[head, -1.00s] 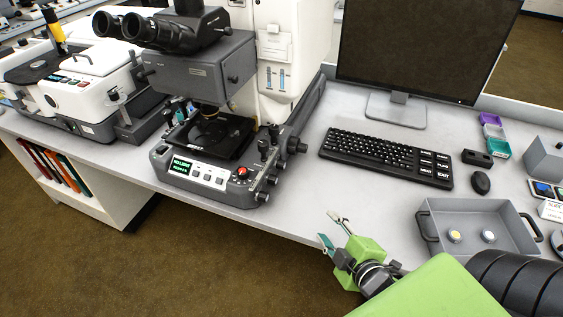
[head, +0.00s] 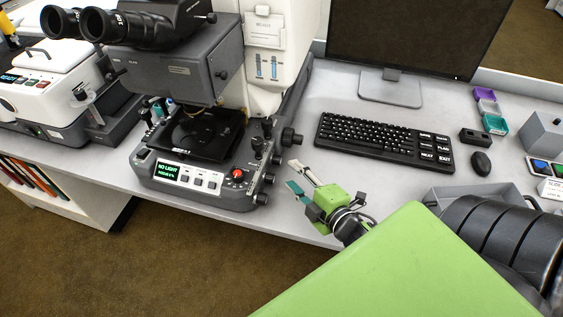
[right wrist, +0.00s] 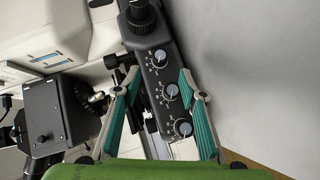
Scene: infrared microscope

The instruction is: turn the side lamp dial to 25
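The microscope base (head: 205,196) stands at the bench's front edge, with a row of dark knobs (head: 268,178) on its right side. In the right wrist view this side panel shows three dials with white pointers and scale marks: a far one (right wrist: 160,55), a middle one (right wrist: 171,91) and a near one (right wrist: 183,128). I cannot read which is the side lamp dial or its numbers. My right gripper (head: 297,176) is open and empty, just right of the knobs and apart from them. In the wrist view its fingers (right wrist: 158,76) spread either side of the panel. My left gripper is not in view.
The base's green display (head: 174,172) reads "NO LIGHT", with a red knob (head: 237,174) beside it. A keyboard (head: 383,142) and mouse (head: 481,163) lie behind and right of my gripper. A grey tray (head: 470,192) is partly hidden by my arm.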

